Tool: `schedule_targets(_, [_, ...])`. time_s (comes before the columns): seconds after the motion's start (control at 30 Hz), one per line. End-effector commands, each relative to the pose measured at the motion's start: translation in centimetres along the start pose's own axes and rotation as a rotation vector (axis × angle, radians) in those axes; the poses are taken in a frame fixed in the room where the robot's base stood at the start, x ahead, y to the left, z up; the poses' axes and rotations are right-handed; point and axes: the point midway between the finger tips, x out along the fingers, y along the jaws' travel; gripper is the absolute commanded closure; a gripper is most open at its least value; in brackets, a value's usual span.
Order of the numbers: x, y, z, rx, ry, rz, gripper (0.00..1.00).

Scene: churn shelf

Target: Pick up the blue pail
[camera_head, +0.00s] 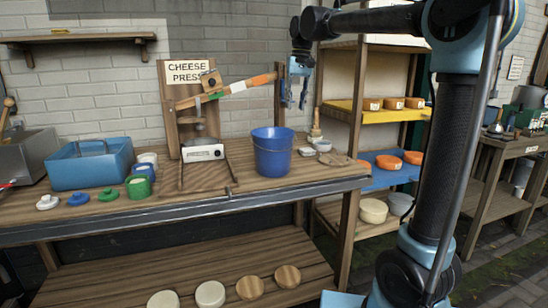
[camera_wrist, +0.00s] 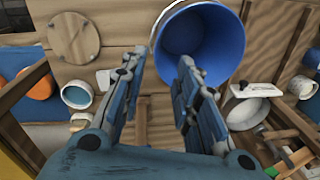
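The blue pail (camera_head: 272,152) stands upright on the wooden bench, open at the top, right of the cheese press. My gripper (camera_head: 297,100) hangs above the pail and a little to its right in the head view, pointing down and clear of it. In the wrist view my gripper (camera_wrist: 161,60) has its two fingers spread apart with nothing between them. The pail's open mouth (camera_wrist: 200,42) shows beyond the fingertips, to the upper right. The right finger overlaps its lower edge in the picture. The pail looks empty.
The cheese press (camera_head: 203,153) stands left of the pail, its lever reaching toward my gripper. A blue tub (camera_head: 92,166) and small coloured pots stand further left. Small white dishes (camera_head: 323,146) sit right of the pail. A shelf post (camera_head: 355,90) rises behind, near my arm.

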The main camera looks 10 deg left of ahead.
Motion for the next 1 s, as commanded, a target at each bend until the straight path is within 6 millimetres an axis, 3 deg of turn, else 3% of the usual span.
schedule_targets(0.17, [1.6, -0.4, -0.2, -0.003, -0.002, 0.000, 0.71])
schedule_targets(0.7, [10.7, -0.3, -0.1, -0.002, -0.002, 0.000, 0.71])
schedule_targets(1.0, [12.7, -0.2, 0.0, -0.002, -0.002, 0.000, 0.71])
